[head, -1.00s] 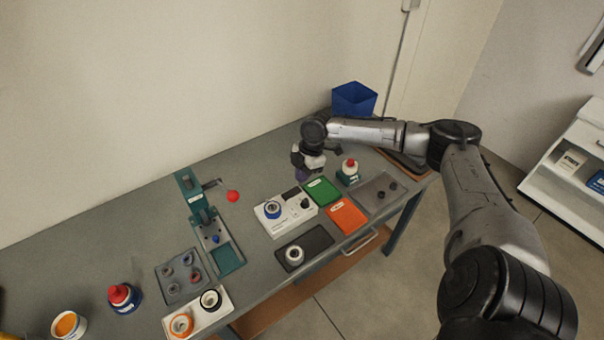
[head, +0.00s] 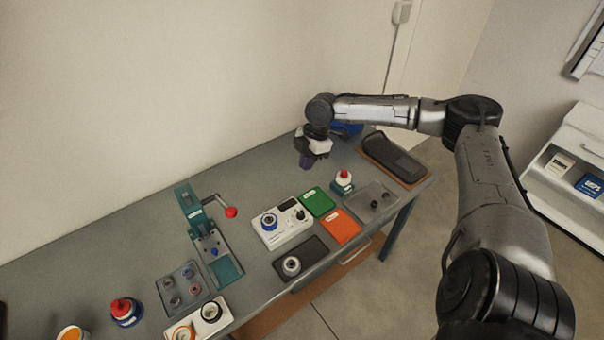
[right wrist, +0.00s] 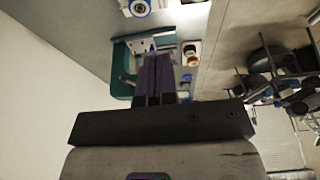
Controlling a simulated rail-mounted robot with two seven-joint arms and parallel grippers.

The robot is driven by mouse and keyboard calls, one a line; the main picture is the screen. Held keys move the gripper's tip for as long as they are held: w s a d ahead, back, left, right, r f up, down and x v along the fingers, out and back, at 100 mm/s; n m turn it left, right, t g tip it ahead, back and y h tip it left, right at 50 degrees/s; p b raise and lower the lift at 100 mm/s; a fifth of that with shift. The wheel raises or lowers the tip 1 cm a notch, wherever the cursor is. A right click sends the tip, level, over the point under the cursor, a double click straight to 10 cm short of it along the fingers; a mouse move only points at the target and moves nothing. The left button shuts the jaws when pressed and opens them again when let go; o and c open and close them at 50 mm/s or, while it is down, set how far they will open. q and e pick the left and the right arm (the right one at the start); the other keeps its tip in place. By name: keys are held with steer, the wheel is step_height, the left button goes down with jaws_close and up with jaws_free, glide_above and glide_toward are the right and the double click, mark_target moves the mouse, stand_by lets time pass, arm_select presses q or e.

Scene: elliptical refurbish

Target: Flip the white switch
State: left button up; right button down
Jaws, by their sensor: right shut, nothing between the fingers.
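A small whitish switch box (head: 402,11) with a conduit below it is on the back wall at the top. Whether it has a lever is too small to tell. A white unit (head: 283,224) with a blue-ringed dial, a dark display and a black knob lies on the bench. My right gripper (head: 306,164) hangs above the bench behind the white unit, apart from it and well below the wall box. Its dark purple fingers (right wrist: 155,75) are shut and empty in the right wrist view. My left gripper is not in view.
A green press (head: 205,235) with a red-knobbed lever stands to the left. My arm partly hides a blue bin (head: 347,131). The bench's back left is clear.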

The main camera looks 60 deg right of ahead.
steer(key=shift+v, duration=1.05)
steer(key=shift+s, duration=0.15)
